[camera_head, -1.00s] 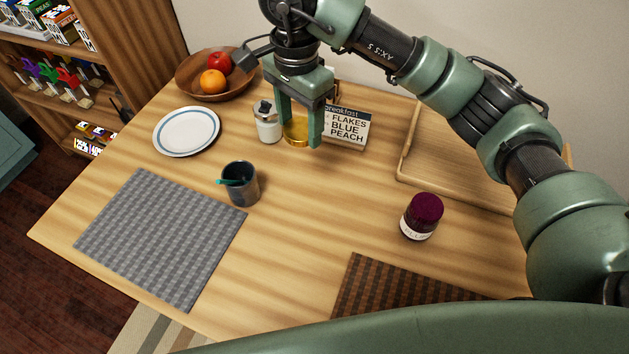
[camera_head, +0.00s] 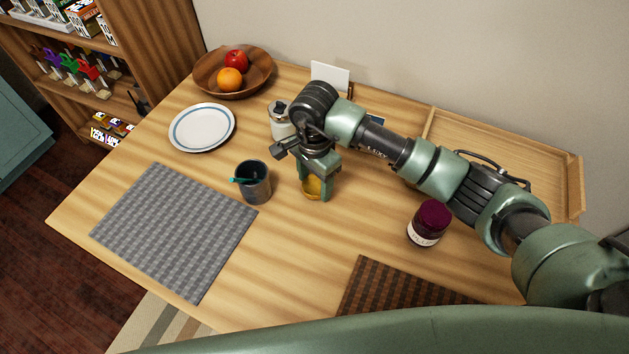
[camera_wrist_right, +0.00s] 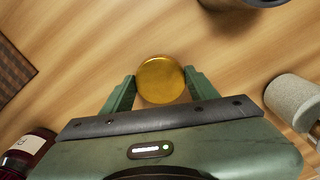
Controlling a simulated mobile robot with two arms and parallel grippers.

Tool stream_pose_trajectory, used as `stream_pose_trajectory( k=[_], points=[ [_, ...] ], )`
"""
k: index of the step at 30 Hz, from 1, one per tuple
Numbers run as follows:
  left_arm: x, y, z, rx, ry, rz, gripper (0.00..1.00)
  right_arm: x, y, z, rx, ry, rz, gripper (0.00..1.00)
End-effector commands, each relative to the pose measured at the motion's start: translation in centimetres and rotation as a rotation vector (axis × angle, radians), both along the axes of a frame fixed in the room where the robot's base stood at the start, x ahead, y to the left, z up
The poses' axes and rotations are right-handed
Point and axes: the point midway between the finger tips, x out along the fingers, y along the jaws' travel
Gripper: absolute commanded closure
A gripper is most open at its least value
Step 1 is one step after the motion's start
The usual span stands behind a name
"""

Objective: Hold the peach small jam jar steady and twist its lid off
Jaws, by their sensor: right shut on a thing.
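The small jam jar with a gold lid (camera_head: 312,188) stands between the fingers of my right gripper (camera_head: 315,190) near the middle of the table. In the right wrist view the round gold lid (camera_wrist_right: 160,80) fills the gap between the two green fingertips (camera_wrist_right: 158,88). My right gripper is shut on the jar from above. The jar's body and label are mostly hidden, and I cannot tell whether its base touches the table. My left gripper is not in view.
A dark mug (camera_head: 256,186) stands close left of the jar. A dark red jar (camera_head: 425,236) stands to the right, before a wooden tray (camera_head: 575,185). A grey-lidded shaker (camera_head: 281,123), plate (camera_head: 201,127) and fruit bowl (camera_head: 205,82) are behind. A grey mat (camera_head: 172,230) lies front left.

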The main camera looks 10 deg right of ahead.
Motion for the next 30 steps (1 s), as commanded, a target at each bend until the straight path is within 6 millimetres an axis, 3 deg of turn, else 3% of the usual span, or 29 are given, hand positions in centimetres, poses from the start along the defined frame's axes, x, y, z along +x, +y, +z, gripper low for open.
stream_pose_trajectory(
  k=[3, 13, 14, 16, 30],
  points=[
    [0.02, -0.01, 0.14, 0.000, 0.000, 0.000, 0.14, -0.04, 0.00, -0.99, -0.001, 0.001, 0.000, 0.90],
    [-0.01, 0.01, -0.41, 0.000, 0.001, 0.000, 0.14, 0.01, 0.00, -1.41, 0.000, -0.001, 0.001, 0.90],
    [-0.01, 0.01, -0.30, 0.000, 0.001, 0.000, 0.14, 0.00, 0.01, -1.28, 0.001, -0.001, 0.001, 0.36],
    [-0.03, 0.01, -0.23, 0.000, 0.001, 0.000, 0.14, 0.00, 0.01, -1.22, 0.001, -0.001, 0.001, 0.20],
    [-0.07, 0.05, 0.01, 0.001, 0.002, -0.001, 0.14, 0.08, 0.00, -0.44, 0.000, -0.002, 0.001, 0.20]
  ],
)
